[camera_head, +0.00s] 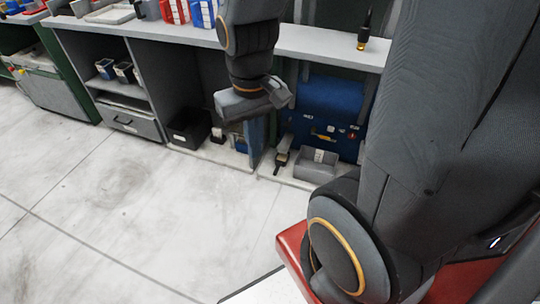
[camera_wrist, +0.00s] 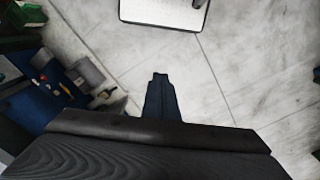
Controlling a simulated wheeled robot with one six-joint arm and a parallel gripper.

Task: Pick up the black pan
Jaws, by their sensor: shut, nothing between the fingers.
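I cannot make out for certain which thing is the black pan. A black open-topped container (camera_head: 188,128) sits low under the grey bench, left of my gripper in the head view; it may or may not be the pan. My gripper (camera_wrist: 160,76) is shut and empty in the wrist view, with bare floor beyond its tips. In the head view my arm's end (camera_head: 250,103) hangs in front of the bench, apart from the container.
The grey bench (camera_head: 190,36) runs across the back, with red and blue boxes on top. A blue unit (camera_head: 328,105) and a grey box (camera_head: 315,165) stand under it. A dark pointed tool (camera_head: 364,30) stands on the bench. The tiled floor (camera_head: 130,210) in front is clear.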

